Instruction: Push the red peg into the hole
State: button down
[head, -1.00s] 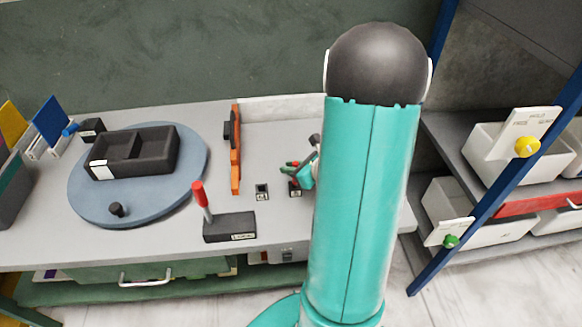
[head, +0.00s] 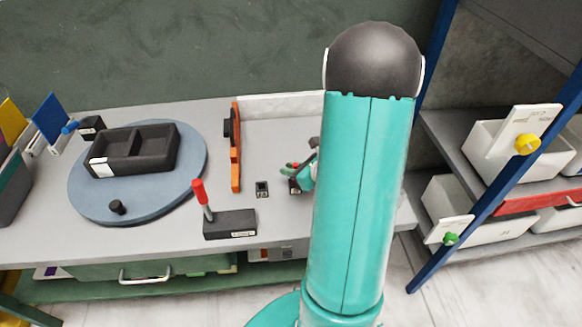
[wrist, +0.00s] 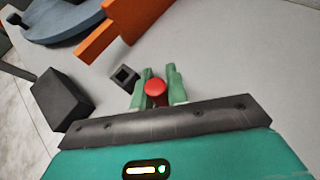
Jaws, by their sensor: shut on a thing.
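My gripper (wrist: 157,73) has green fingers. In the wrist view they are closed on the sides of the red peg (wrist: 155,88), whose round red top shows between them. In the head view my gripper (head: 287,171) is low over the table, just above a small dark block (head: 294,187); the peg cannot be made out clearly there. A small dark block with a square hole (wrist: 124,76) stands beside the fingers, apart from them; it also shows in the head view (head: 262,189). The peg's lower end is hidden, so I cannot tell whether it sits in a hole.
A black box with a red-handled lever (head: 229,224) stands at the table's front. An orange upright panel (head: 236,150) is behind the blocks. A blue-grey turntable (head: 85,194) with a dark tray (head: 160,150) is at left. Shelves with white bins (head: 500,148) stand at right.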

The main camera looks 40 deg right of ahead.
jog(key=shift+f, duration=1.45)
jog(key=c, duration=1.3)
grip_release()
jog(key=shift+s, duration=0.1)
jog(key=v, duration=1.3)
jog(key=shift+s+r, duration=0.15)
jog(key=shift+s, duration=0.15)
jog(key=w+a+r+n+g+y, duration=0.2)
jog(key=a+r+n+g, duration=0.15)
jog(key=a+n, duration=0.5)
jog(key=w+a+r+n+g+y, duration=0.25)
jog(key=a+r+n, duration=0.35)
jog(key=a, duration=0.4)
jog(key=s+a+r+n+h, duration=0.4)
jog(key=a+r+n+h, duration=0.3)
jog(key=n, duration=1.2)
jog(key=a+r, duration=0.2)
jog(key=a, duration=0.1)
jog(key=shift+s+r, duration=0.15)
jog(key=shift+s, duration=0.2)
